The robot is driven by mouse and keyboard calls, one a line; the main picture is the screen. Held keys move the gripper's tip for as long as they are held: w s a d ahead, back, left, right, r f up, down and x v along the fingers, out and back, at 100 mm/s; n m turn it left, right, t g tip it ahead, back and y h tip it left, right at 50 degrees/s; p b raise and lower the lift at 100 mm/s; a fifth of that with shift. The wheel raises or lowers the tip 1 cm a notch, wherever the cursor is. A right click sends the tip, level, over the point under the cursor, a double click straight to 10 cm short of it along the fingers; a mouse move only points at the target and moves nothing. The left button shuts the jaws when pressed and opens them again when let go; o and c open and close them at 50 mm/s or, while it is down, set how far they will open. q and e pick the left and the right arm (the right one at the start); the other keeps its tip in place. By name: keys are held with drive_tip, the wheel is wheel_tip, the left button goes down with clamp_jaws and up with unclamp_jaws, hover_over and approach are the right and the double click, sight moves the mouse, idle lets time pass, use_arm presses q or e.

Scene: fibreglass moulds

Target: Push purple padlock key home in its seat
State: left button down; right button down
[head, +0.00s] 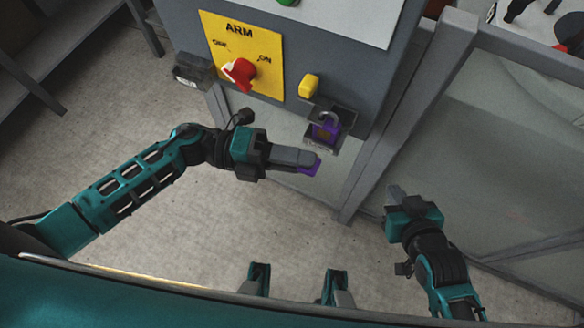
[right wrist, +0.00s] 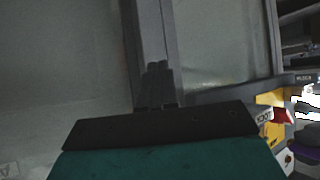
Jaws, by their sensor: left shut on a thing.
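The purple padlock (head: 326,130) sits with its grey shackle upward in a small dark holder on the front of the grey cabinet. My left gripper (head: 312,160) is shut on the purple key (head: 313,168), most of which the fingers hide. The key is apart from the padlock in the picture, below and slightly left of it. The keyhole cannot be made out. My right gripper (head: 394,192) is to the lower right, away from the padlock. Its fingers also show in the right wrist view (right wrist: 157,85), together with nothing between them.
A yellow panel (head: 220,45) marked ARM carries a red knob (head: 239,72). A yellow block (head: 309,86) is just above the padlock, and a dark box (head: 192,71) is left of the panel. Grey frame posts (head: 400,115) stand right of the padlock. The floor below is clear.

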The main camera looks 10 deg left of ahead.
sight(307, 143)
use_arm(q)
drive_tip(key=w, duration=0.1)
drive_tip(key=w+d, duration=0.1)
drive_tip(key=shift+w+b, duration=0.3)
drive_tip(key=shift+b, duration=0.1)
use_arm(e)
drive_tip(key=shift+w+a, duration=0.3)
drive_tip(key=shift+a, duration=0.15)
use_arm(q)
drive_tip(key=shift+a, duration=0.1)
use_arm(e)
drive_tip(key=shift+d, duration=0.15)
idle(0.5)
use_arm(q)
drive_tip(key=shift+w+d+b, duration=0.25)
drive_tip(key=shift+w+b, duration=0.15)
drive_tip(key=shift+w, duration=0.35)
use_arm(e)
drive_tip(key=shift+f, duration=0.45)
idle(0.3)
use_arm(q)
drive_tip(key=c, duration=1)
unclamp_jaws()
drive_tip(key=shift+f, duration=0.1)
drive_tip(key=shift+f, duration=0.1)
